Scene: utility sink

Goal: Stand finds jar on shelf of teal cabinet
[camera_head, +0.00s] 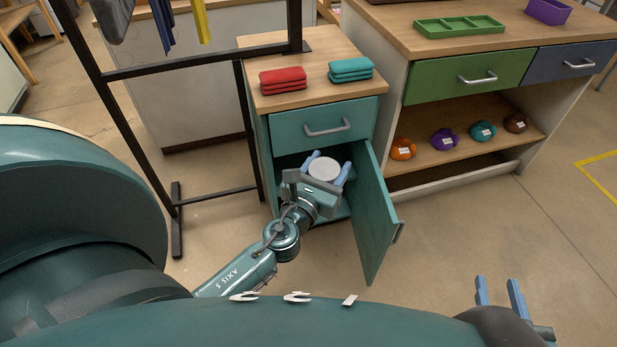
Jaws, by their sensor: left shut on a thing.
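The teal cabinet (262,135) stands in the middle with its teal door (370,220) swung open toward me. A jar with a round whitish lid (324,169) is between the blue fingers of my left gripper (328,170), at the cabinet's opening. My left gripper is shut on the jar; the jar's body below the lid is mostly hidden. The cabinet's shelf is largely hidden behind my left arm. My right gripper (499,293) is at the lower right, fingers apart and empty, over the floor.
Folded red cloths (283,80) and teal cloths (351,70) lie on the cabinet top. A black metal rack (180,64) stands left of it. At right, a bench holds a green tray (459,26), drawers, and several coloured items on its lower shelf (450,165). Floor at right is clear.

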